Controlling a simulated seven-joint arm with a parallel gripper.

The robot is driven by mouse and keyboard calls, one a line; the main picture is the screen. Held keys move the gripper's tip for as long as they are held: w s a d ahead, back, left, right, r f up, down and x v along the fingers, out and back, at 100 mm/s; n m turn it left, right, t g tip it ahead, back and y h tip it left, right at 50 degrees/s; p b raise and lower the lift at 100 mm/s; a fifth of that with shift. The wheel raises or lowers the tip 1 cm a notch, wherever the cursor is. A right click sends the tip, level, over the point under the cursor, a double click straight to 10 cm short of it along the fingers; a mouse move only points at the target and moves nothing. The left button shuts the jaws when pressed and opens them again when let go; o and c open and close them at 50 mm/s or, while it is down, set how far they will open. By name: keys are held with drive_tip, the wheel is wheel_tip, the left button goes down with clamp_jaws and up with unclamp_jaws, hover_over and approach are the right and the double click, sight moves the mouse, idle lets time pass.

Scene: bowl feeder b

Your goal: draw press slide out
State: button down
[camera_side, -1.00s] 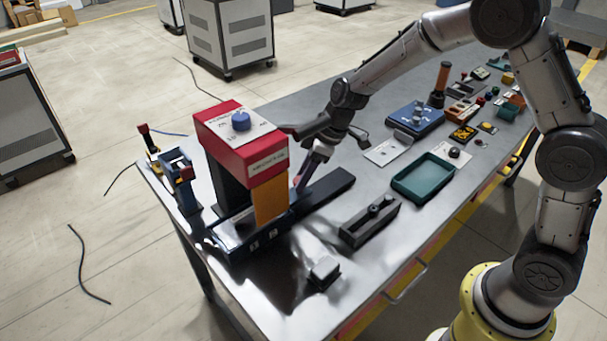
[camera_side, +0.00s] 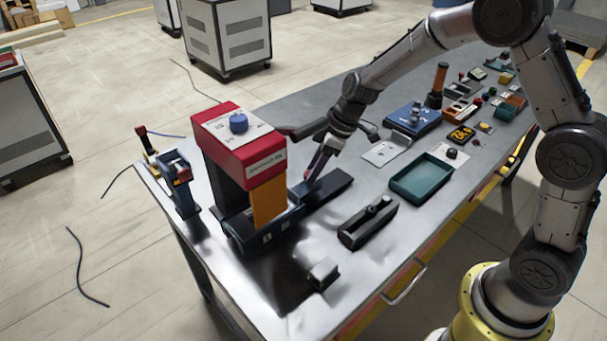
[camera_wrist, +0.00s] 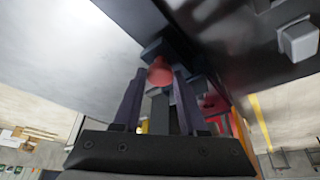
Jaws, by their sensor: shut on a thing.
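The press (camera_side: 243,150) has a red head with a blue knob on top and an orange panel below. It stands at the near-left end of the table. Its dark slide track (camera_side: 338,183) runs out of the base to the right. My gripper (camera_side: 309,174) is low over this track, just right of the press. In the wrist view, my gripper (camera_wrist: 157,88) has its dark fingers on both sides of the slide's red knob (camera_wrist: 160,72), shut on it. The slide body is mostly hidden by the press and fingers.
A blue stand (camera_side: 180,185) is left of the press. A dark grooved block (camera_side: 367,222) and a small grey block (camera_side: 323,273) lie in front. A green tray (camera_side: 421,178) and several other fixtures fill the right side.

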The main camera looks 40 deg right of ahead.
drive_tip(key=d, duration=1.9)
drive_tip(key=shift+d, duration=0.15)
drive_tip(key=c, duration=0.6)
unclamp_jaws()
drive_tip(key=shift+d, duration=0.1)
drive_tip(key=shift+c, duration=0.2)
drive_tip(key=shift+o, duration=0.9)
drive_tip(key=shift+r, duration=0.15)
drive_tip(key=v, duration=1.3)
drive_tip(key=shift+r, duration=0.3)
drive_tip(key=shift+s, duration=0.1)
